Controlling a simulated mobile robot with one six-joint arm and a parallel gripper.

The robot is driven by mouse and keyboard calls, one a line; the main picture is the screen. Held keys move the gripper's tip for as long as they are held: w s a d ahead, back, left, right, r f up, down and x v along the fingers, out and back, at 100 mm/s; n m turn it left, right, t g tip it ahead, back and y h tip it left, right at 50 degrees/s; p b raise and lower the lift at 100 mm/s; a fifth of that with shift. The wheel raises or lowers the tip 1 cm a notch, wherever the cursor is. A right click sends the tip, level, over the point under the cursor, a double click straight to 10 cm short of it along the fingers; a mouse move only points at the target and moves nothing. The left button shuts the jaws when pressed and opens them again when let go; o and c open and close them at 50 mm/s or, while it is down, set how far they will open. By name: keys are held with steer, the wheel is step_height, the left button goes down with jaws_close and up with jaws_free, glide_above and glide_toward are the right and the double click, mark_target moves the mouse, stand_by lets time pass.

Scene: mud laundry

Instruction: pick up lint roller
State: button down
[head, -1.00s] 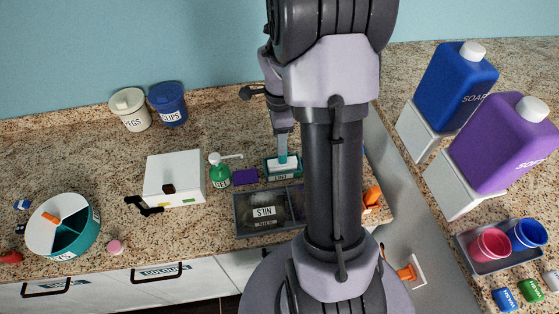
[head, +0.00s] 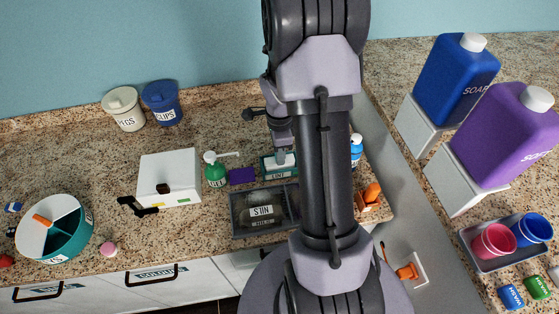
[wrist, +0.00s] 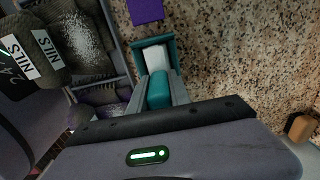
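The lint roller (wrist: 158,90) has a teal handle and a white roller part, which shows in the wrist view inside a teal holder. In the head view the holder (head: 280,174), labelled LINT, stands on the counter, left of my arm. My gripper (wrist: 160,84) is down at it, with one grey finger on each side of the teal handle, very close to it. Whether the fingers press on the handle cannot be told. In the head view my gripper (head: 281,157) is directly over the holder and hides part of the roller.
A grey divided tray (head: 240,232) lies close in front of the holder. A blue bottle (head: 356,148) and orange item (head: 371,192) are right of my arm. Open counter lies behind.

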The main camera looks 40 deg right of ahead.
step_height(320, 180, up, 10)
steer(key=shift+r+p, duration=0.1)
steer(key=shift+p, duration=1.1)
